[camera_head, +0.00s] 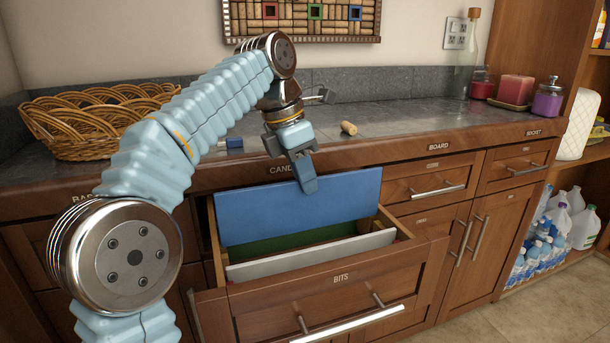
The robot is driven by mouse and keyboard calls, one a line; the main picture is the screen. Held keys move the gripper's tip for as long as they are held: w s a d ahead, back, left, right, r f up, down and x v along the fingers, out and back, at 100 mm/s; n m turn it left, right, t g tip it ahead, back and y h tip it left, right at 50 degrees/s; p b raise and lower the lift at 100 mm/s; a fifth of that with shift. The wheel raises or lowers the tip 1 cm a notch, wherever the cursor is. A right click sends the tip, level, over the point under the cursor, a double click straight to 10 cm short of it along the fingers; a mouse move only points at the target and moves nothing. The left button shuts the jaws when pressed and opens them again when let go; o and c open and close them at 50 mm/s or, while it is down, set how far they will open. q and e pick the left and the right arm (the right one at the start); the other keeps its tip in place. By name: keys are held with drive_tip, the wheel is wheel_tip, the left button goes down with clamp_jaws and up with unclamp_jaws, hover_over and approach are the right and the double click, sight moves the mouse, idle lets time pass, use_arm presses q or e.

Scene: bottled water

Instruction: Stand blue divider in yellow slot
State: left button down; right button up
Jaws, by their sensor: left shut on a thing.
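The blue divider (300,205) is a flat blue panel. It stands roughly upright, a little tilted, at the back of the open drawer (340,280) labelled BITS. My left gripper (306,180) is shut on its top edge from above. The divider's lower edge is hidden inside the drawer, so I cannot tell whether it sits in a slot. A white divider (310,256) stands near the drawer's front, with a green surface (290,241) between the two. No yellow slot can be made out. My right gripper is not in view.
The countertop (400,125) above the drawer holds a wicker basket (85,125), a small blue block (234,142), a cork (348,128), candles and a purple jar (547,102). Closed drawers and cupboards flank the open drawer. Water bottles (535,255) stand on the right shelves.

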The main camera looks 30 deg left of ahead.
sight(308, 229)
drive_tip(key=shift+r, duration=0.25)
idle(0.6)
use_arm(q)
drive_tip(key=shift+f, duration=0.35)
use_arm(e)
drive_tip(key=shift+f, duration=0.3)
use_arm(q)
drive_tip(key=shift+f+b, duration=0.75)
drive_tip(key=shift+f, duration=0.2)
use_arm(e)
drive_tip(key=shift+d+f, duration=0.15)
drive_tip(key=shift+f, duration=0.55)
use_arm(q)
drive_tip(key=shift+f+b, duration=0.3)
drive_tip(key=shift+f, duration=0.1)
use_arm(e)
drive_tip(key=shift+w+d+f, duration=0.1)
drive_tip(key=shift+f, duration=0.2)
use_arm(q)
drive_tip(key=shift+f, duration=0.3)
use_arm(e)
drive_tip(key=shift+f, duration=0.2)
